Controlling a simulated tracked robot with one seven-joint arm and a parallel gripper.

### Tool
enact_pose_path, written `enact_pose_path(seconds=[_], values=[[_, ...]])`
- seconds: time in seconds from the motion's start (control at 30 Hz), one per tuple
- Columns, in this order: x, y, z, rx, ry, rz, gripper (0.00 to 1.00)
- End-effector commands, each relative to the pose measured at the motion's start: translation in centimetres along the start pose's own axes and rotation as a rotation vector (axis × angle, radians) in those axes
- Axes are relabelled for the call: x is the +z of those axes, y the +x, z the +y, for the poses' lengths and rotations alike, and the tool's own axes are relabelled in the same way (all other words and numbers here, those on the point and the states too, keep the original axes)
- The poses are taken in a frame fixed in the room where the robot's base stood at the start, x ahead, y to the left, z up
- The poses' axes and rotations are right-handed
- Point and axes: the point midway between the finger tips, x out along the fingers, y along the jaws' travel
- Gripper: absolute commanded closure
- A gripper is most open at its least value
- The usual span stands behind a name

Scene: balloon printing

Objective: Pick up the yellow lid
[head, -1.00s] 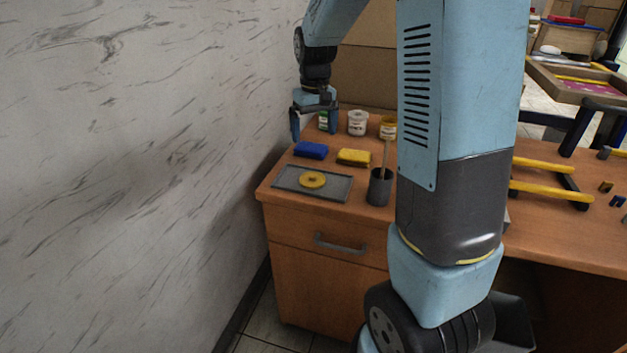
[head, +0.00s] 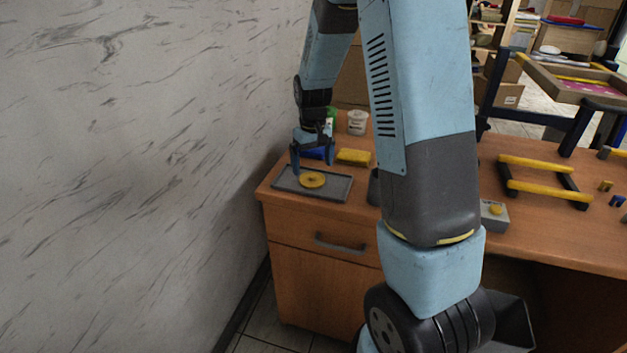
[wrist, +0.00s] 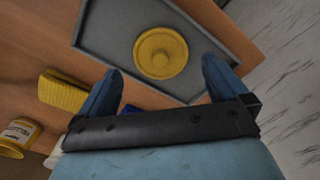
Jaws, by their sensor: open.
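My gripper (head: 311,167) is open and empty, above the tray's far side and close to the lid in the head view. In the wrist view the lid (wrist: 161,53) lies beyond my open fingertips (wrist: 160,75), roughly centred between them. The lid's whole outline is visible there.
A white tub (head: 357,122) stands at the back. The marbled wall (head: 150,150) rises close on the left.

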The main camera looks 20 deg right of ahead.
Motion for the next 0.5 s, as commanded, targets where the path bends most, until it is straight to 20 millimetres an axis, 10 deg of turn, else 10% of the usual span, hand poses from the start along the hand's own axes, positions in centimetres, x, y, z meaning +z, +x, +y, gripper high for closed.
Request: enact_pose_path(seconds=[0.5], values=[[-0.2,4.0,-0.1,0.0,0.0,0.0,0.0]])
